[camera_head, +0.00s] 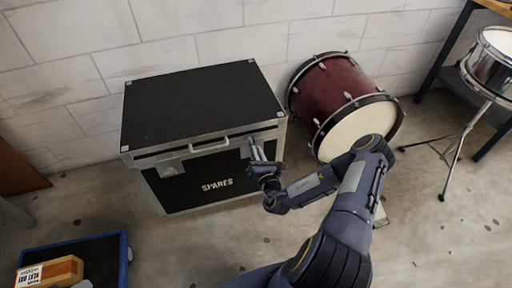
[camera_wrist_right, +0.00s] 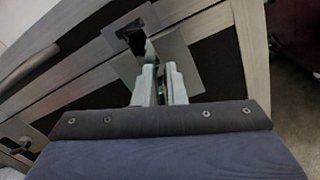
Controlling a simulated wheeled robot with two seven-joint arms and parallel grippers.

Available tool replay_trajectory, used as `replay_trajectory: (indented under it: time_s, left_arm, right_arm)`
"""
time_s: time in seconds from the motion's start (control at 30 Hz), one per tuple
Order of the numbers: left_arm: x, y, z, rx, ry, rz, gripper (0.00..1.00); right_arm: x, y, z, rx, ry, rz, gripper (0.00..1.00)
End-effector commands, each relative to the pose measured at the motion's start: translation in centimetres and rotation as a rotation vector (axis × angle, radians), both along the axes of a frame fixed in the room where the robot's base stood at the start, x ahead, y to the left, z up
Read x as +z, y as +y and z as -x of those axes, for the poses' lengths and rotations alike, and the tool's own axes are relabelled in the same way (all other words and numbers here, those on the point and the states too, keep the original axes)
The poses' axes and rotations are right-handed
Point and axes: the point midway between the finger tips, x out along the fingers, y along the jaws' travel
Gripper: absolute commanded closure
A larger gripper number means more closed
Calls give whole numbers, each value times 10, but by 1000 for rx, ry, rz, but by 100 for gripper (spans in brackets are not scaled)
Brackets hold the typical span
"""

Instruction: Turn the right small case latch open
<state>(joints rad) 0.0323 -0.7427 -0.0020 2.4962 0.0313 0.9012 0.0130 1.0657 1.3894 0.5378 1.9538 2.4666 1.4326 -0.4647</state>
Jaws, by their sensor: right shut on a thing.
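The black case (camera_head: 215,185) marked SPARES stands against the wall with its lid down. The left latch plate (camera_head: 171,168) is on the left of the case front. My left gripper is not in view.
A carry handle (camera_head: 208,146) is between the latches. A dark red bass drum (camera_head: 338,92) stands close right of the case. A snare drum (camera_head: 490,65) on a stand is at far right. A blue-edged tray (camera_head: 122,262) with a box (camera_head: 50,272) lies at lower left.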

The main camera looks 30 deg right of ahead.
Motion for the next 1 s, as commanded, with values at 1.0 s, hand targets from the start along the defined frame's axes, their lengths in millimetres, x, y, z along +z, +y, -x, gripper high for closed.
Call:
replay_trajectory:
  time_s: [1.0]
  left_arm:
    - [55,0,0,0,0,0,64]
  right_arm:
    - [-15,-12,3,-2,-221,-924,100]
